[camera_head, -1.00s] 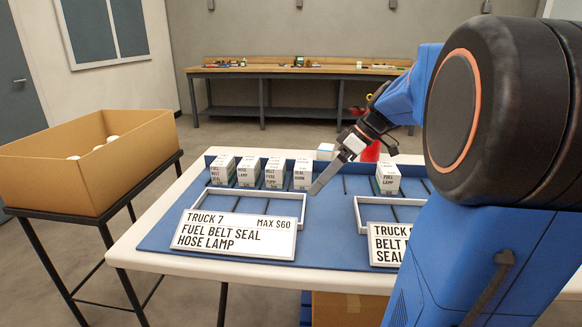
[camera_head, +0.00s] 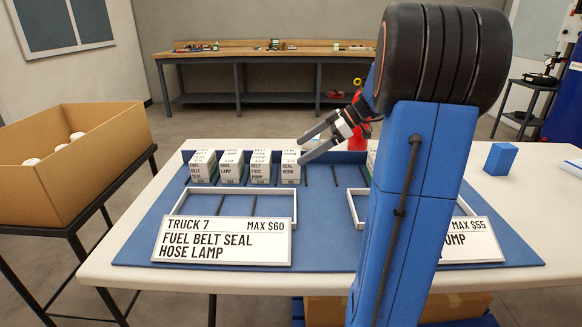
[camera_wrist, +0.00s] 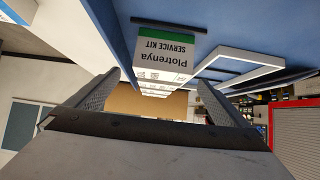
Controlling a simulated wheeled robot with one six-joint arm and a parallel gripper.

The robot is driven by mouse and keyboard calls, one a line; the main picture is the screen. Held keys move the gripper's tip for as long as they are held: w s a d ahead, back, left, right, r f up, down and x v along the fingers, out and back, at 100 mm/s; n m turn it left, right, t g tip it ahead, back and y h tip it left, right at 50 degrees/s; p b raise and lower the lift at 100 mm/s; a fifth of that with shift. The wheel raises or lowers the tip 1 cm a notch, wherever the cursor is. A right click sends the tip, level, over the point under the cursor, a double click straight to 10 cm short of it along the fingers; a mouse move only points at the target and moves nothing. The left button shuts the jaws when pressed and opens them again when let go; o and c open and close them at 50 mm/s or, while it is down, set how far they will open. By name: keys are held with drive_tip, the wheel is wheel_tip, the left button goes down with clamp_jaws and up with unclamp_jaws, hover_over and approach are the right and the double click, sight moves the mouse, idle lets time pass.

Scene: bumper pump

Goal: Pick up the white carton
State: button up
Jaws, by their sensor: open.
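Several white printed cartons stand in a row on the blue mat (camera_head: 150,240). They are the leftmost "FUEL BELT SEAL" carton (camera_head: 203,170), the "HOSE LAMP" carton (camera_head: 231,170), the "BELT FUSE PUMP" carton (camera_head: 261,170) and the rightmost "SEAL HORN" carton (camera_head: 290,172). My gripper (camera_head: 303,149) is open and empty, its fingers pointing left at the upper right side of the "SEAL HORN" carton. In the wrist view, a white carton with a green band (camera_wrist: 162,52) appears upside down ahead of the gripper (camera_wrist: 158,82); contact cannot be told.
A white tray frame (camera_head: 235,190) and a "TRUCK 7" sign (camera_head: 220,240) stand in front of the row. A second tray and sign are partly hidden by my arm. A cardboard box (camera_head: 75,165) stands left; a blue block (camera_head: 501,158) lies right. A red object (camera_head: 358,138) is behind my gripper.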

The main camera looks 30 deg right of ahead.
drive_tip(key=x, duration=1)
drive_tip(key=shift+s+f, duration=0.1)
drive_tip(key=shift+s, duration=0.1)
drive_tip(key=shift+c, duration=0.3)
drive_tip(key=c, duration=1.3)
wheel_tip(320, 180, up, 4)
drive_tip(key=shift+d+f, duration=0.1)
drive_tip(key=shift+d, duration=0.05)
drive_tip(key=s+d, duration=0.3)
drive_tip(key=d, duration=0.2)
drive_tip(key=s+d, duration=0.3)
drive_tip(key=d, duration=0.1)
drive_tip(key=s+d, duration=0.4)
drive_tip(key=d, duration=0.1)
drive_tip(key=shift+d+f, duration=0.1)
drive_tip(key=shift+d, duration=0.25)
